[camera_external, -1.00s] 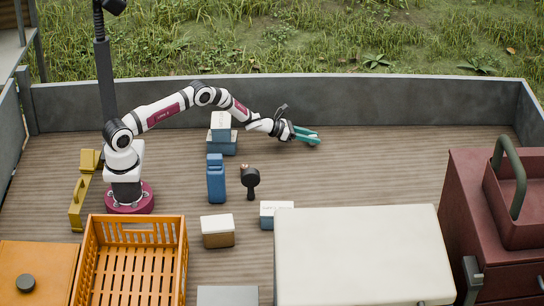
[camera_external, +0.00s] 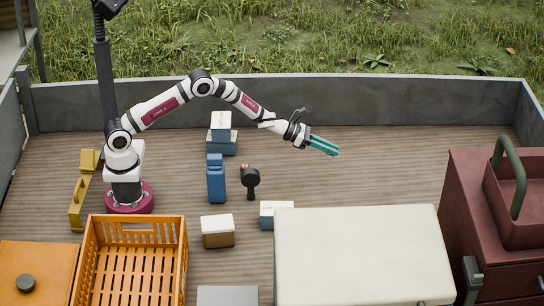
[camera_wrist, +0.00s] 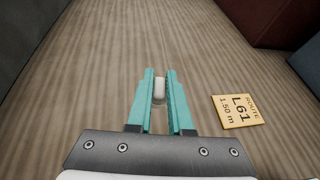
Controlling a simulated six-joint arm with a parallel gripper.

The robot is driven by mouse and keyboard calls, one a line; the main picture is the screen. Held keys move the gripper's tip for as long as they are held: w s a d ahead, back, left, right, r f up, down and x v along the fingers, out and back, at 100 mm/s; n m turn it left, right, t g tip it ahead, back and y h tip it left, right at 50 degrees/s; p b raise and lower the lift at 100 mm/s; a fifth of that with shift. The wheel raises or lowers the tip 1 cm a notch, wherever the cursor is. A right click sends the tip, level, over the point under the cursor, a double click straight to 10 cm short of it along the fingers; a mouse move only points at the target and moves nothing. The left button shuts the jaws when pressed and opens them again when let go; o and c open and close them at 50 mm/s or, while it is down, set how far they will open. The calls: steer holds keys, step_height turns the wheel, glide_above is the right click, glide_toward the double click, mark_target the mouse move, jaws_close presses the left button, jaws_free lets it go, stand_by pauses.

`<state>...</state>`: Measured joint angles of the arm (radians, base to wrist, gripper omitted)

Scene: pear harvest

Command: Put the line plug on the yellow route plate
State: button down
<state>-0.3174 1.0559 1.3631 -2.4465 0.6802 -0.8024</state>
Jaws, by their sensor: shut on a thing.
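My gripper (camera_wrist: 159,84) has teal fingers shut on a pale, rounded piece, the line plug (camera_wrist: 160,88), which sits between them in the wrist view. Its lower part is partly hidden by the fingers. In the external view my gripper (camera_external: 325,146) is over the right-centre of the wooden deck, and the plug cannot be made out there. I cannot make out the plate in the external view.
A large cream-topped box (camera_external: 362,255) stands at the front, with a dark red chest (camera_external: 470,200) to the right. A blue canister (camera_external: 216,180), small boxes and an orange crate (camera_external: 180,265) stand left.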

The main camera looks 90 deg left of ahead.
steer(key=d+m+h, duration=0.2)
steer(key=d+h, duration=0.1)
steer(key=d, duration=1.4)
steer(key=shift+m+g, duration=0.3)
steer(key=shift+g, duration=0.2)
steer(key=f, duration=0.5)
steer(key=s+f, duration=0.1)
steer(key=f, duration=0.2)
steer(key=shift+d+f, duration=0.15)
steer(key=shift+d, duration=0.2)
steer(key=c, duration=0.8)
jaws_free()
steer(key=shift+c, duration=0.2)
